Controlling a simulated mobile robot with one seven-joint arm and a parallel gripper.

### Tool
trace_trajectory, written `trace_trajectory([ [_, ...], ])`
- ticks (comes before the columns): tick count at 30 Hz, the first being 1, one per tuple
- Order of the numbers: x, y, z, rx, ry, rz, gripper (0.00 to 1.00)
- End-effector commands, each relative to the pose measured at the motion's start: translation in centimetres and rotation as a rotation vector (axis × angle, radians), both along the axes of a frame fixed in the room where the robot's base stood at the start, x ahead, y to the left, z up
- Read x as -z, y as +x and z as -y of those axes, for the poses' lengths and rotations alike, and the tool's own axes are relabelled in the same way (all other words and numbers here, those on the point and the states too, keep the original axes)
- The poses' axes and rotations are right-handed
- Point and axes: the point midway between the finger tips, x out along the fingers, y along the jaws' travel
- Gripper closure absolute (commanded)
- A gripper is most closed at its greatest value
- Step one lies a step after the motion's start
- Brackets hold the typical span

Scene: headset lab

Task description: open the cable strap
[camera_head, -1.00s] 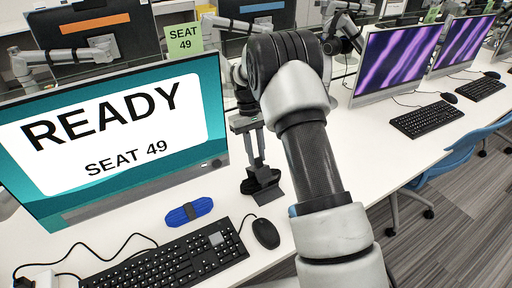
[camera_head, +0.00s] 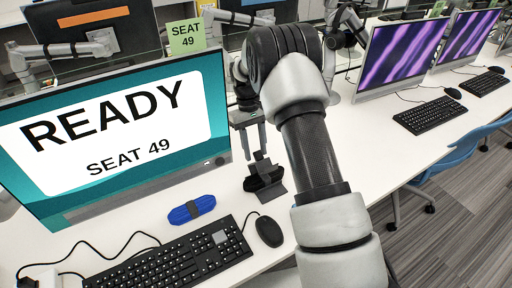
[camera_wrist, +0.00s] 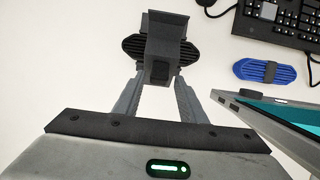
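A black ribbed oval cable bundle (camera_wrist: 131,47) lies on the white table, with a dark grey strap (camera_wrist: 162,45) across its middle. In the head view the bundle (camera_head: 264,180) sits to the right of the monitor, and part of the strap (camera_head: 259,156) stands up from it. My gripper (camera_wrist: 160,82) is open, its two fingers apart on either side of the near end of the strap. Whether a finger touches the strap cannot be told.
A blue ribbed bundle with a dark band (camera_head: 191,209) lies to the left. A keyboard (camera_head: 175,262), a mouse (camera_head: 269,231) and a monitor (camera_head: 120,140) reading "READY SEAT 49" stand close by. The monitor's edge (camera_wrist: 270,120) is near my gripper's right side in the wrist view.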

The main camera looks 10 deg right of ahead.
Motion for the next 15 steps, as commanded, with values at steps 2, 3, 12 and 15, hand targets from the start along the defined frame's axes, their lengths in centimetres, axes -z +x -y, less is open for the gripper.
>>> trace_trajectory([
  [2,-0.1,0.0,0.1,0.001,-0.001,0.001,0.59],
  [3,-0.2,0.0,0.1,0.000,-0.002,0.001,0.59],
  [12,-1.1,0.3,0.1,0.000,-0.003,0.003,0.59],
  [15,-2.6,0.6,0.0,0.000,-0.003,0.004,0.59],
])
